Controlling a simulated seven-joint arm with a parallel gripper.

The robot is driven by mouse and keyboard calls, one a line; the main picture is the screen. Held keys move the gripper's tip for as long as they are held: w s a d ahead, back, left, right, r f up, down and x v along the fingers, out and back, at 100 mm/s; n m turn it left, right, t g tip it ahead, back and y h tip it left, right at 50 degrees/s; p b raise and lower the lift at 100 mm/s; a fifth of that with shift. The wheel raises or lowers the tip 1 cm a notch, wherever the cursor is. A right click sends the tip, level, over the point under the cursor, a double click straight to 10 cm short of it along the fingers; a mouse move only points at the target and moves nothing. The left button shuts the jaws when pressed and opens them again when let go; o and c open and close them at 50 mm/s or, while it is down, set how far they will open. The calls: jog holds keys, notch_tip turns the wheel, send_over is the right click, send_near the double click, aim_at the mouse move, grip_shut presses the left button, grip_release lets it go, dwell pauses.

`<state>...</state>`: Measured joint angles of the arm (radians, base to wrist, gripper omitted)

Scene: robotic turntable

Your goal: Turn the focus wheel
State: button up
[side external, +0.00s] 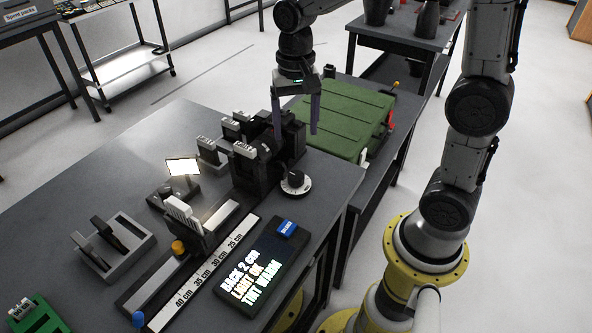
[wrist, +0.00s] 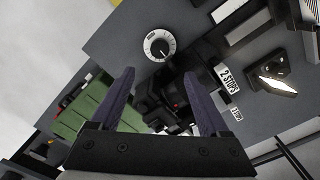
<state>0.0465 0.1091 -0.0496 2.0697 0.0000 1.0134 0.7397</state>
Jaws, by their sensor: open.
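The wheel (side external: 295,183) is a round dial with a black knob on a white marked ring, near the bench's right edge in the side view. It also shows in the wrist view (wrist: 159,46), just beyond the fingertips. I take it for the focus wheel; I see no readable label on it. My gripper (side external: 295,134) is open and empty, pointing down above and behind the wheel, beside the black camera-like block (side external: 262,165). In the wrist view my gripper's (wrist: 160,73) two purple fingers are spread wide, apart from the wheel.
A lit display (side external: 255,275) reads "BACK 2 CM, LIGHT OK, TINT WARM". A centimetre scale (side external: 205,270) runs beside the rail. A small lit lamp (side external: 183,167), labelled slides and a grey slotted holder (side external: 115,248) stand left. A green case (side external: 342,115) lies behind.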

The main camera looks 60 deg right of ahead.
aim_at(296, 175)
notch_tip(296, 175, down, 13)
dwell(0.4)
grip_shut()
dwell(0.4)
